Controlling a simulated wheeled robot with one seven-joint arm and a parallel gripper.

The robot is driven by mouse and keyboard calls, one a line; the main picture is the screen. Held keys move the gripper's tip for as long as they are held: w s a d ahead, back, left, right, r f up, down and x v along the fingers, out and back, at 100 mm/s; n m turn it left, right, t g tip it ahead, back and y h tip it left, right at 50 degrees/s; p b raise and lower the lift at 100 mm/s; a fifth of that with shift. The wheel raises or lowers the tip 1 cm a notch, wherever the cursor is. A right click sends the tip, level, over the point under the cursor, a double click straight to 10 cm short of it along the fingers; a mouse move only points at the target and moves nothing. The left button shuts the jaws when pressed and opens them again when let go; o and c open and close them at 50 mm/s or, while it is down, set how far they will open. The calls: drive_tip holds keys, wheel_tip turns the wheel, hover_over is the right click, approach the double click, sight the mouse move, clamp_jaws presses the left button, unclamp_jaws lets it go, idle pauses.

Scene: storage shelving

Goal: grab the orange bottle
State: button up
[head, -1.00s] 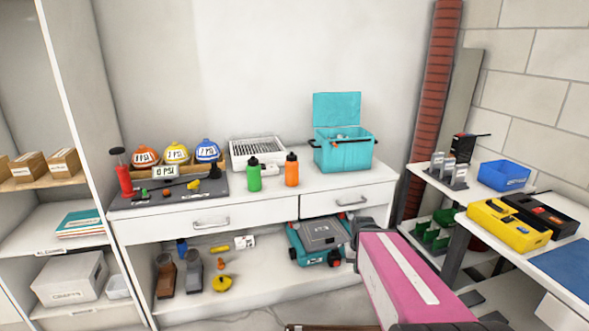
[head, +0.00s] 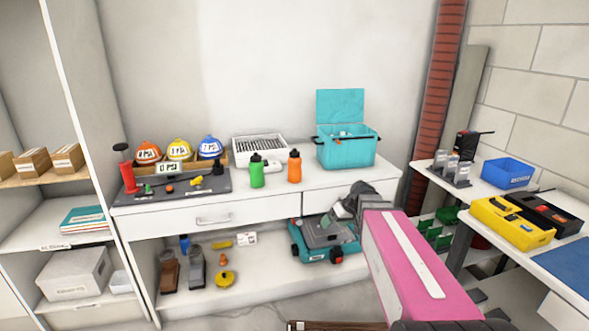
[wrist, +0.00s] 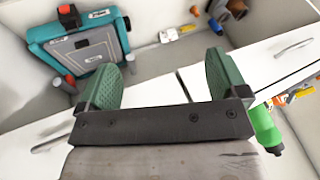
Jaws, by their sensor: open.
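The orange bottle (head: 294,166) stands upright with a black cap on the white counter, just right of the green bottle (head: 257,171). The green bottle also shows at the lower right of the wrist view (wrist: 265,128); I cannot make out the orange bottle there. My gripper (head: 341,209) is in front of the right drawer, lower than the orange bottle and to its right, apart from it. The wrist view shows its two green finger pads (wrist: 162,78) spread wide with nothing between them.
A teal cooler box (head: 346,152) with its lid up stands right of the bottles, and a white crate (head: 258,149) stands behind them. A teal toolbox (head: 326,238) sits on the lower shelf below my gripper. The drawer fronts (head: 215,217) are shut.

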drive_tip(key=w+a+r+n+t+y, duration=0.1)
drive_tip(key=w+a+r+n+y, duration=0.25)
drive_tip(key=w+r, duration=0.4)
drive_tip(key=n+t+y, duration=0.1)
drive_tip(key=n+y, duration=0.3)
drive_tip(key=n, duration=0.1)
approach(295, 166)
drive_tip(key=w+f, duration=0.1)
drive_tip(key=w, duration=0.1)
drive_tip(key=x, duration=1)
drive_tip(key=shift+w+a+f, duration=0.1)
drive_tip(key=shift+w+f, duration=0.1)
drive_tip(key=shift+w, duration=0.25)
drive_tip(key=c, duration=1.2)
